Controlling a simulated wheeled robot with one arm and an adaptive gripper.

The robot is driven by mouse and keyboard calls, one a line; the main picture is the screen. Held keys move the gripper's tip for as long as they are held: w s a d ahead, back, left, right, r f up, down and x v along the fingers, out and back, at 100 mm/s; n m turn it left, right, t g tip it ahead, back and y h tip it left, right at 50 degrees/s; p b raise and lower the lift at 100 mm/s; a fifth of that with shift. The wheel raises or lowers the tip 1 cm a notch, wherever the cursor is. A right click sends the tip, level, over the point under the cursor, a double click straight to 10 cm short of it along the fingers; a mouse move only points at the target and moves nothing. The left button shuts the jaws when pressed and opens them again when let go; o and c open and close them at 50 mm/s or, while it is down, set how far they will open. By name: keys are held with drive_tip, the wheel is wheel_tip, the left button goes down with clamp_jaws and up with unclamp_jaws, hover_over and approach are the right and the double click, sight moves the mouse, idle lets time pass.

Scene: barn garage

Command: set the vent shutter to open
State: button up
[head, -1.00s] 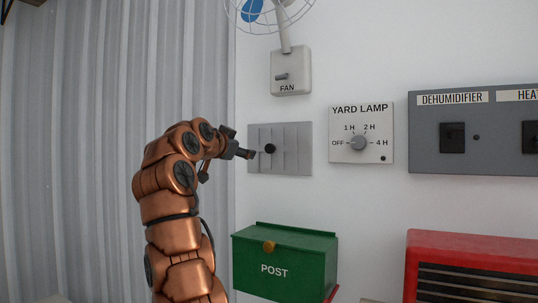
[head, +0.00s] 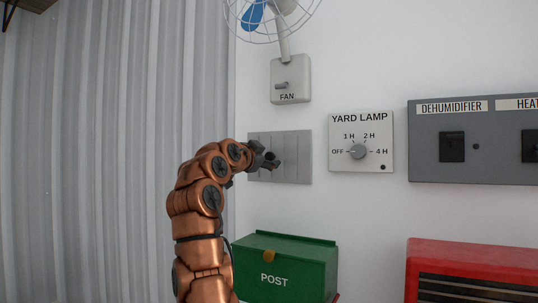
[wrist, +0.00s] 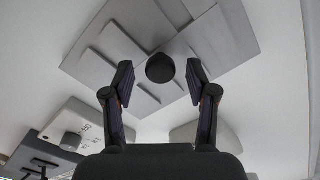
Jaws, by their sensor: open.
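The vent shutter is a grey square plate (head: 296,158) with overlapping slats on the white wall, below the fan switch. It also shows in the wrist view (wrist: 225,40). Its round black knob (wrist: 160,68) stands out from the plate. My gripper (wrist: 160,80) is open, with one finger on each side of the knob and a visible gap to both. In the head view my gripper (head: 270,160) is in front of the plate's left and middle part and hides the knob there.
A fan switch box (head: 290,80) is above the plate, and a yard lamp dial panel (head: 361,142) is to its right. A green post box (head: 285,266) is below. A dehumidifier panel (head: 475,165) and a red heater-like cabinet (head: 470,258) are further right.

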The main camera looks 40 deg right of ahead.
drive_tip(key=shift+x, duration=0.85)
drive_tip(key=shift+r, duration=0.1)
clamp_jaws()
